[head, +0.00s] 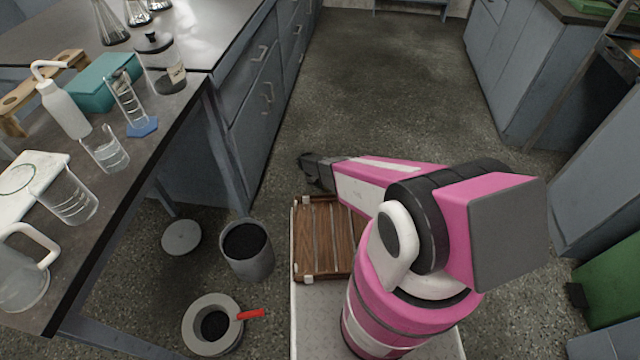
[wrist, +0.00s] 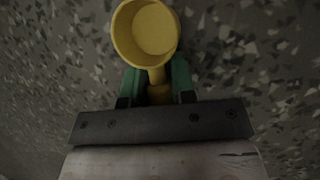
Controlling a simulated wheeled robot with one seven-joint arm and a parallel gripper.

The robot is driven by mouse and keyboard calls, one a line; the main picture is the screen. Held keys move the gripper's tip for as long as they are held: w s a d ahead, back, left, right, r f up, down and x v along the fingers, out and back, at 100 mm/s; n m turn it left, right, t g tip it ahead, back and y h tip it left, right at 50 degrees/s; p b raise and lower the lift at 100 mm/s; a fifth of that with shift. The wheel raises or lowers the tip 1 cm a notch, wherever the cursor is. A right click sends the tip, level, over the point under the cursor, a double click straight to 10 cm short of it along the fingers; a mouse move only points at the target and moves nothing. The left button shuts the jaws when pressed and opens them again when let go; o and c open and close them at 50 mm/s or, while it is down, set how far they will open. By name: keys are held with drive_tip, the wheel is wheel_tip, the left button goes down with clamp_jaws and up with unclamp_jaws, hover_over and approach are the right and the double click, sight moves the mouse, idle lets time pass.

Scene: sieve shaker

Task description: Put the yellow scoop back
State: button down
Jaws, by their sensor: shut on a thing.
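In the wrist view, a yellow scoop (wrist: 146,35) sits in my gripper (wrist: 158,90). Its round bowl faces the camera, and its short handle is between the two green fingers, which are shut on it. Speckled floor shows behind it. In the head view, my pink arm reaches away from me, and my gripper (head: 312,168) is low over the floor, just beyond the wooden slatted rack. The scoop cannot be made out in the head view.
A bench (head: 185,100) with glassware stands at the left. On the floor below are a grey bin (head: 262,262) with dark contents, a round lid (head: 181,237), and a round pot (head: 192,338) with a red-handled tool (head: 250,314). The wooden rack (head: 306,240) is beneath my arm. The aisle floor ahead is clear.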

drive_tip(key=shift+f, duration=0.4)
drive_tip(key=c, duration=1)
unclamp_jaws()
drive_tip(key=shift+f, duration=0.1)
drive_tip(key=shift+o, duration=0.3)
drive_tip(key=shift+f, duration=0.15)
drive_tip(key=d+v, duration=0.1)
drive_tip(key=v, duration=1.3)
drive_tip(key=s+d+r+m+y, duration=0.1)
drive_tip(key=s+d+r+m, duration=0.2)
drive_tip(key=r, duration=1.1)
drive_tip(key=s+d+r+m+y, duration=0.2)
drive_tip(key=s+d+r+m, duration=0.2)
drive_tip(key=s+d+r, duration=0.5)
drive_tip(key=s+d+r+m+t+y, duration=0.1)
drive_tip(key=s+d+r, duration=0.5)
drive_tip(key=s+r, duration=0.6)
wheel_tip(320, 180, up, 8)
drive_tip(key=m+y, duration=0.1)
drive_tip(key=m, duration=0.1)
drive_tip(key=shift+d+m, duration=0.2)
drive_tip(key=shift+m, duration=0.2)
